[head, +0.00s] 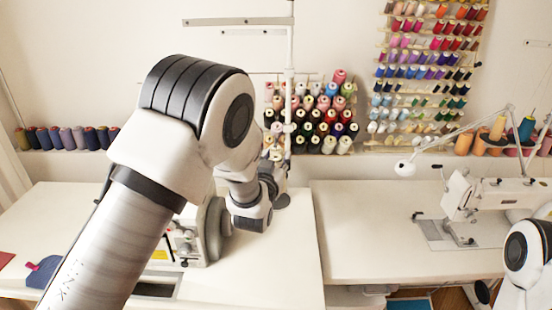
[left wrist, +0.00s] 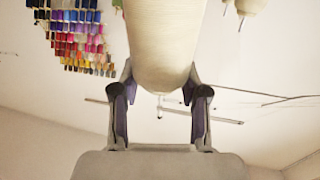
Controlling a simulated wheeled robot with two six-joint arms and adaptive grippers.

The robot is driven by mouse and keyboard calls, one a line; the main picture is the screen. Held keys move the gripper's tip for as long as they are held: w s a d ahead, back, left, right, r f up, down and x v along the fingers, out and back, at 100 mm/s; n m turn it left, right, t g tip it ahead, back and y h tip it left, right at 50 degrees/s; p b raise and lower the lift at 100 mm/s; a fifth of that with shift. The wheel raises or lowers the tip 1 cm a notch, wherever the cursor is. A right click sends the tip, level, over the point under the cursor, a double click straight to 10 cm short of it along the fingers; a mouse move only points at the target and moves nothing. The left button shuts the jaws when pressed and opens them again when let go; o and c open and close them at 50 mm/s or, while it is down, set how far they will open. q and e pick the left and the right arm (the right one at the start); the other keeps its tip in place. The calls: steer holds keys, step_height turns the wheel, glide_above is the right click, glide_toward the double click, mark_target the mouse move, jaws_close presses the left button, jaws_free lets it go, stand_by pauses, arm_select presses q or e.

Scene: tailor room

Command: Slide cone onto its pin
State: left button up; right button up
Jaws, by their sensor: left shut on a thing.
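A cream thread cone (left wrist: 160,45) fills the top middle of the left wrist view, between the two fingers of my left gripper (left wrist: 160,105). The gripper is shut on it. In the head view my left gripper (head: 270,182) is beside the tall pole of the thread stand (head: 290,60), above the left table. My own arm covers much of this area, and the cone cannot be made out clearly there. The pin for the cone is not clearly seen. My right gripper is not in view; only part of my right arm shows at the lower right.
An overlock machine (head: 188,245) stands on the left table (head: 275,275), partly behind my left arm. A rack of thread cones (head: 330,115) is at the back wall. A sewing machine (head: 490,205) stands on the right table (head: 365,235), whose left part is clear.

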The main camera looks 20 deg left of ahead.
arm_select(q)
steer(key=shift+f+b, duration=1.3)
steer(key=shift+f, duration=0.35)
steer(key=o, duration=1.3)
steer(key=s, duration=0.7)
steer(key=shift+s+d, duration=0.25)
steer(key=shift+s, duration=0.05)
